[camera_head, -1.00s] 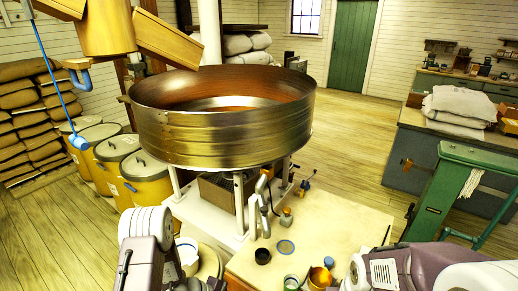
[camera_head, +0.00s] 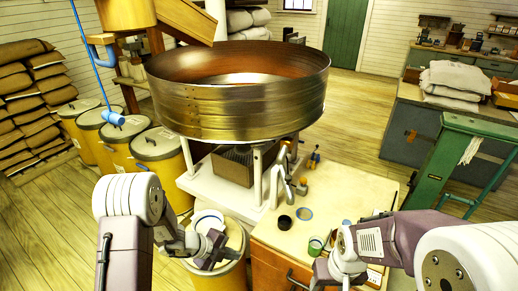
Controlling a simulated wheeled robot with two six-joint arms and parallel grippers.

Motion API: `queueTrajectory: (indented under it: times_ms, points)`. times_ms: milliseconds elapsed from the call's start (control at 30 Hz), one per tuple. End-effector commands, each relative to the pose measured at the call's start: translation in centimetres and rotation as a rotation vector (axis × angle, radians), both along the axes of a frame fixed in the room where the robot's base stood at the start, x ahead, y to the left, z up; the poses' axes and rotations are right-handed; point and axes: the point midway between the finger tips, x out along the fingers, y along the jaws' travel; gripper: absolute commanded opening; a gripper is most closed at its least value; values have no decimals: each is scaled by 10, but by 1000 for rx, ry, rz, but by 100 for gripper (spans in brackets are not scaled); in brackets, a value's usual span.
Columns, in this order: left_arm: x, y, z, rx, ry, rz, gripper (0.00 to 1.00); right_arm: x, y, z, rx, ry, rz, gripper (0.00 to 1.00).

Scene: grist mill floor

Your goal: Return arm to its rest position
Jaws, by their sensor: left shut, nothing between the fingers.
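My left arm (camera_head: 128,205) comes in from the lower left. Its gripper (camera_head: 212,252) shows above a yellow drum (camera_head: 232,272) with a white round item (camera_head: 207,220) at its top. The left gripper is shut and empty. My right arm (camera_head: 400,240) comes in from the lower right and reaches over the front of the workbench (camera_head: 350,205). Its fingers are too small and hidden behind its own links to tell their state.
A large metal round vat (camera_head: 240,108) stands on a white frame behind the arms. The bench holds a dark cup (camera_head: 284,222), a blue-rimmed lid (camera_head: 305,213) and a green jar (camera_head: 315,246). Lidded yellow drums (camera_head: 158,165) stand at left.

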Motion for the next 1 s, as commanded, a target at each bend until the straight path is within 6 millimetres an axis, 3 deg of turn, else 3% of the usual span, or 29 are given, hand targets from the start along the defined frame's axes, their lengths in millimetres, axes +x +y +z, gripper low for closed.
queueTrajectory:
  times_ms: [167,267,433,500,567,600,700,800,1000]
  points:
    - [-22,-14,53,130,-207,-377,0,0,0,0,0,0,0,57]
    - [-53,-15,80,285,-417,-805,0,0,0,0,0,0,0,57]
    - [-115,23,104,615,-867,-1941,0,0,0,0,0,0,0,57]
    - [-131,46,104,671,-1003,-2425,0,0,0,0,0,0,0,57]
    - [-141,64,101,646,-1090,-2804,0,0,0,0,0,0,0,57]
    - [-146,74,98,-535,1039,2759,0,0,0,0,0,0,0,57]
    - [-150,90,93,-293,883,2426,0,0,0,0,0,0,0,57]
    - [-147,94,94,-191,820,2239,0,0,0,0,0,0,0,57]
    - [-147,94,94,-150,804,2158,0,0,0,0,0,0,0,57]
